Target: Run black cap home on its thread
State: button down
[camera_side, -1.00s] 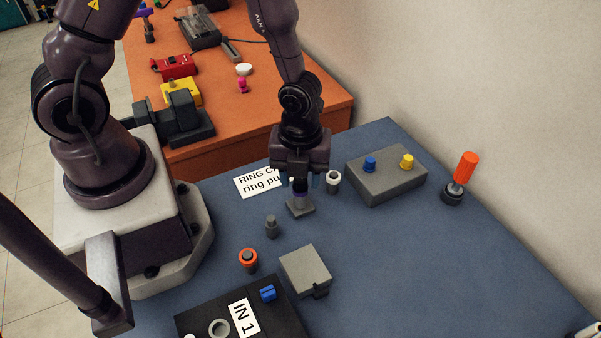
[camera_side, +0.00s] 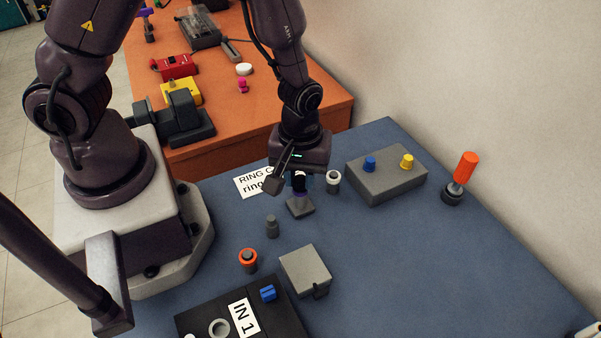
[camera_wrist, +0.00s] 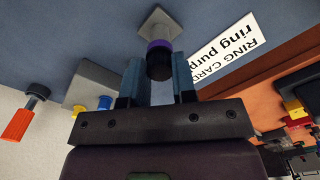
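The black cap (camera_wrist: 160,66) sits on top of an upright post with a purple band (camera_wrist: 158,45) and a square grey base (camera_wrist: 160,24). In the side view the base (camera_side: 301,208) stands on the blue mat, with the dark cap (camera_side: 300,184) above it. My gripper (camera_wrist: 159,78) points down over the post. The thread is hidden under the cap.
A white ring-card label (camera_side: 252,182) lies beside the post. A white-topped post (camera_side: 333,181) stands close on the right. A grey box (camera_side: 386,175) with blue and yellow knobs is farther right. A small grey peg (camera_side: 272,226) stands in front. The mat at right front is clear.

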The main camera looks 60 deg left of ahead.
jog(key=m, duration=0.5)
jog(key=shift+m, duration=0.3)
jog(key=m, duration=0.4)
jog(key=c, duration=1.3)
grip_release()
jog(key=m, duration=0.2)
jog(key=shift+m, duration=0.3)
jog(key=o, duration=0.5)
jog(key=shift+c, duration=0.2)
jog(key=shift+r, duration=0.1)
notch_tip(320, 180, up, 12)
jog(key=r, duration=0.1)
jog(key=s+a+r+n+t, duration=0.1)
jog(key=s+a+r+t, duration=0.1)
jog(key=r, duration=0.5)
jog(key=s+a+r+t, duration=0.3)
jog(key=s+r, duration=0.3)
jog(key=r, duration=0.2)
jog(key=shift+s+a+n+t, duration=0.3)
jog(key=shift+a+n, duration=0.1)
jog(key=shift+a, duration=0.1)
